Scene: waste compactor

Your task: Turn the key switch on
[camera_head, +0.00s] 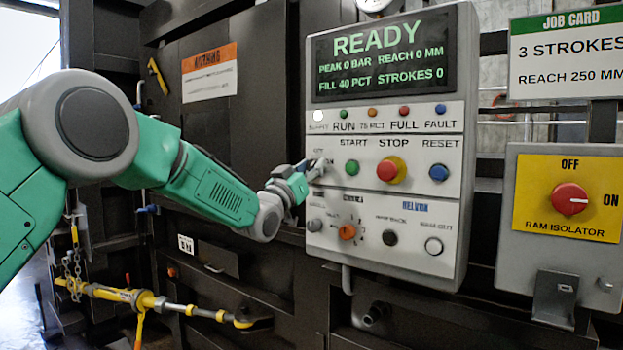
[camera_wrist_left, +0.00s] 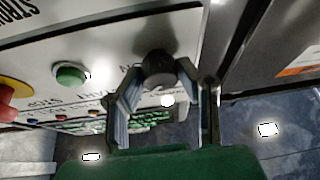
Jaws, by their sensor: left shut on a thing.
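The key switch sits on the grey control panel (camera_head: 452,150), left of the green START button (camera_head: 352,168). In the head view my left gripper (camera_head: 317,168) reaches it from the left and hides most of it, including its pointing direction. In the left wrist view, the key switch (camera_wrist_left: 158,64) shows as a dark round body with a grey front. The fingers of my left gripper (camera_wrist_left: 168,88) are closed around it, one on each side. The panel display (camera_head: 381,68) reads READY. My right gripper is not in view.
The red STOP button (camera_head: 388,170) and blue RESET button (camera_head: 438,173) lie right of START. An orange selector (camera_head: 347,232) sits below. The ram isolator box (camera_head: 568,197) with a red knob stands at right. A yellow ratchet bar (camera_head: 150,301) crosses the lower left.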

